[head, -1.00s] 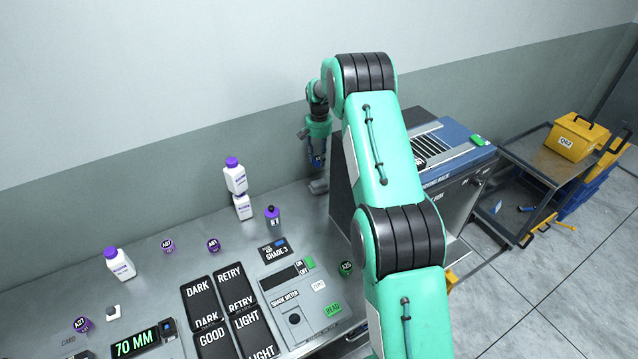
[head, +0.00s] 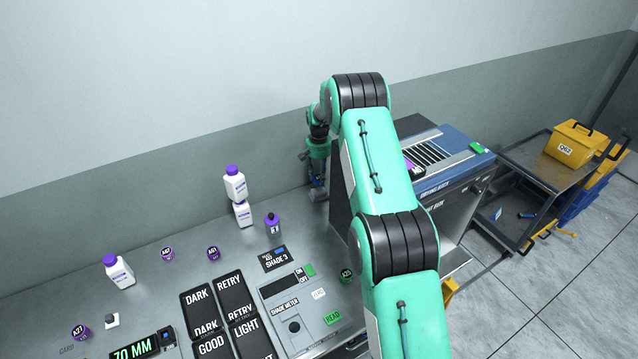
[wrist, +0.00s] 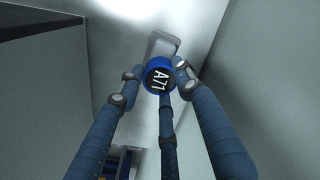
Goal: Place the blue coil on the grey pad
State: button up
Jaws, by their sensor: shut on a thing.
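In the wrist view my gripper (wrist: 158,82) has its fingers closed around the blue coil (wrist: 147,76), a small round piece with a dark face marked A71. A light grey block that looks like the grey pad (wrist: 163,43) shows just beyond the coil; I cannot tell whether they touch. In the head view my gripper (head: 317,178) points down at the back of the bench, left of the drying machine, over the grey pad (head: 318,194). The coil is not discernible there.
The drying machine (head: 452,158) stands close to the right of my gripper. A yellow box (head: 574,142) sits on a cart at right.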

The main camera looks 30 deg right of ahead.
aim_at(319, 177)
jog(key=shift+f, duration=1.85)
jog(key=shift+f, duration=0.15)
jog(key=o, duration=1.1)
notch_tip(319, 177, up, 12)
jog(key=shift+r, duration=0.15)
